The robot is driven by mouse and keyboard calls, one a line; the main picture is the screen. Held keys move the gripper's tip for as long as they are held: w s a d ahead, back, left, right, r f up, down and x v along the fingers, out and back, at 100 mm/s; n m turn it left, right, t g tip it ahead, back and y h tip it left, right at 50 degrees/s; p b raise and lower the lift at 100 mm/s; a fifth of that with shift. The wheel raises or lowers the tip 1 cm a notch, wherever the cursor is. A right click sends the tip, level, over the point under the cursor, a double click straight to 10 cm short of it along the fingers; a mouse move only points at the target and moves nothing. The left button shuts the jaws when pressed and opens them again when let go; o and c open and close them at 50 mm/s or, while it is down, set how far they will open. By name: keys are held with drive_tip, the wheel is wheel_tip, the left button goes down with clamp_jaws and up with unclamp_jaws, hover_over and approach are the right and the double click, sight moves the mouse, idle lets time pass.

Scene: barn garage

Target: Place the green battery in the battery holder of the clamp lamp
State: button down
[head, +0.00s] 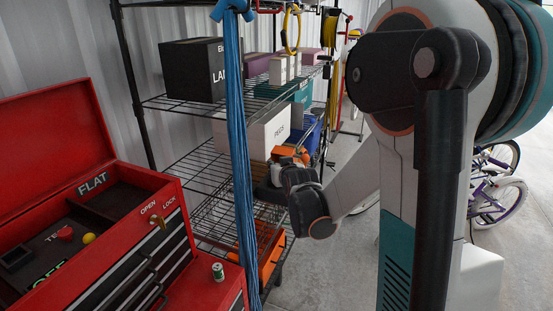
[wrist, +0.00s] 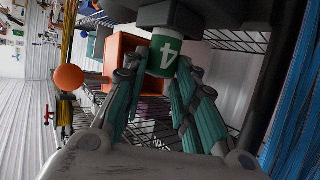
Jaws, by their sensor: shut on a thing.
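My gripper (wrist: 158,76) is shut on a green battery (wrist: 165,52) marked with a white 4. White bands show at its end. The battery's far end meets or overlaps a dark body (wrist: 205,10) along the top of the wrist view; I cannot tell whether it is inserted. An orange part (wrist: 125,58) sits beside it. In the head view, an orange and dark object (head: 287,152), possibly the clamp lamp, is at the shelf edge by my wrist. My fingers and the held battery are not clear there. The lamp's battery holder cannot be made out for certain.
A red toolbox (head: 180,225) stands open at left. A small green and white cylinder (head: 218,272) stands on its red surface. Blue hanging cords (head: 236,150) cross before the wire shelf (head: 200,165), which carries boxes. An orange ball (wrist: 68,78) shows in the wrist view.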

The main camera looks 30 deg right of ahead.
drive_tip(key=shift+s+f, duration=0.15)
drive_tip(key=shift+f, duration=0.05)
drive_tip(key=shift+f+b, duration=0.2)
drive_tip(key=shift+b, duration=0.1)
drive_tip(key=shift+f, duration=0.1)
drive_tip(key=c, duration=1.6)
unclamp_jaws()
drive_tip(key=shift+o, duration=0.2)
drive_tip(key=shift+r, duration=0.3)
drive_tip(key=p+v, duration=0.2)
drive_tip(key=v, duration=1)
